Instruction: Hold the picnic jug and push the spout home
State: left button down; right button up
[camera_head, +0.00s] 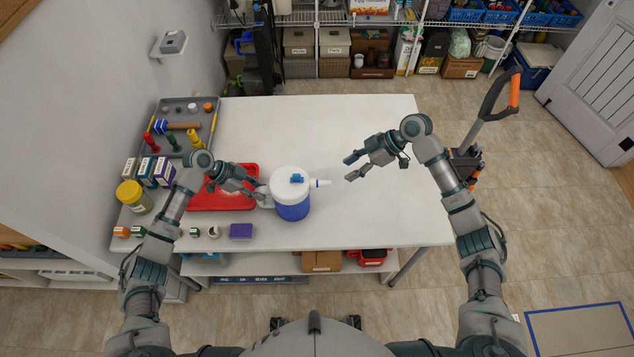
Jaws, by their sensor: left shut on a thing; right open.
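The picnic jug (292,210) stands upright on the white table, with a blue body, a white lid and a blue cap on top. A white and blue spout (319,183) sticks out from its right side. I cannot tell how deep the spout sits. My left gripper (262,193) is at the jug's left side, shut on what looks like its white handle (265,203). My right gripper (348,169) is open and empty, to the right of the spout and apart from it.
A red tray (222,201) lies left of the jug, partly under my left gripper. Boxes, a yellow-lidded jar (133,197), a grey tool tray (182,104) and a purple block (241,231) fill the table's left side. The back and right of the table (385,215) are clear.

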pick_arm(q)
jog(key=shift+f, duration=0.1)
jog(key=c, duration=0.8)
grip_release()
pick_arm(e)
jog(key=v, duration=0.4)
jog(key=shift+w, duration=0.1)
